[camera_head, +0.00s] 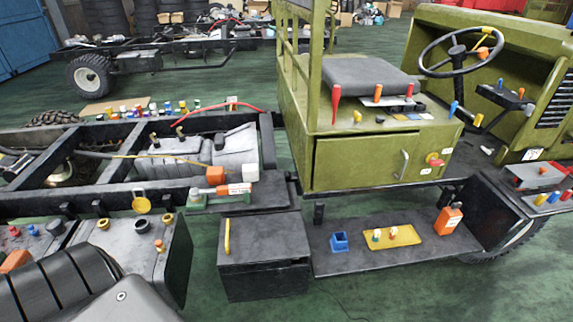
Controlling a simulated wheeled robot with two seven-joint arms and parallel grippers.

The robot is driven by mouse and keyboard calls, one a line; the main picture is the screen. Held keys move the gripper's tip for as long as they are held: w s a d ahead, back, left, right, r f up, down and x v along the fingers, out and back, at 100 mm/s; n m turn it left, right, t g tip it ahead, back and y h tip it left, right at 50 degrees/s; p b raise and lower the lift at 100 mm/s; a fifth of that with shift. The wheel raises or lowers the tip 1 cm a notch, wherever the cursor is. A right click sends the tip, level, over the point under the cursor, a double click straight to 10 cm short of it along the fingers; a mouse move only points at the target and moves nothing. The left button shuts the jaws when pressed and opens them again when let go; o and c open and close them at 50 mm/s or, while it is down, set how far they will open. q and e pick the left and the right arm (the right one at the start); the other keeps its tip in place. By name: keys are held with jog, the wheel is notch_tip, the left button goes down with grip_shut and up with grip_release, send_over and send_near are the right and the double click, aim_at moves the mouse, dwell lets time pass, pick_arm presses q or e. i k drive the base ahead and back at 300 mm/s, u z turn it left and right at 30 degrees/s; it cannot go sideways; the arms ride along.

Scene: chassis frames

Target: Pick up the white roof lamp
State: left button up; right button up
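Two small pieces with whitish tops stand on a yellow tray (408,238) on the dark step board below the cab. The left piece (377,235) and the right piece (393,231) are too small to tell whether either is the white roof lamp. Neither of my grippers is in view, and nothing is seen touching the tray.
A blue holder (339,243) stands left of the tray and an orange bottle (448,219) right of it. A dark box (263,256) adjoins the board's left end. The olive cab (362,158) rises behind. Green floor (400,298) in front is clear.

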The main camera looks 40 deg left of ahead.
aim_at(249, 172)
jog(key=u, duration=0.15)
jog(key=i, duration=0.95)
jog(key=u, duration=0.45)
